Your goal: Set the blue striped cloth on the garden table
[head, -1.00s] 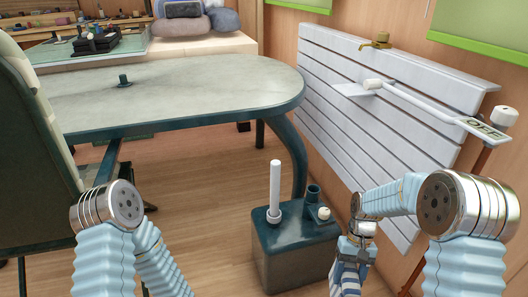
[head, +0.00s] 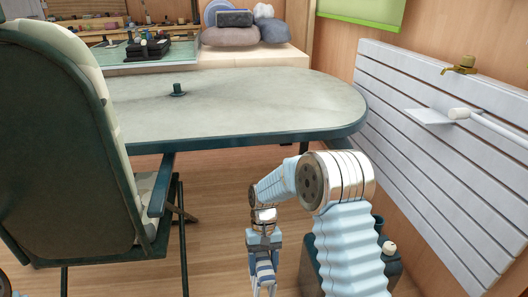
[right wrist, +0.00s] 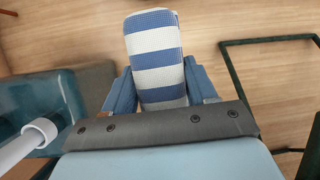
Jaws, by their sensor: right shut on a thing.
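The blue and white striped cloth (right wrist: 155,50) is a folded or rolled bundle sticking out from between the fingers of my right gripper (right wrist: 160,92). My right gripper (head: 263,250) is shut on it. In the head view the cloth (head: 265,270) hangs low, in front of and below the near edge of the garden table (head: 235,112). The table has a pale, rounded top with a dark green rim. Its top is mostly bare. My left gripper is not in view.
A dark green chair with a pale cushion (head: 65,120) stands close at the left, against the table's near side. A small dark green box (head: 388,262) is on the floor behind my right arm. A slatted white panel (head: 420,120) lines the right wall.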

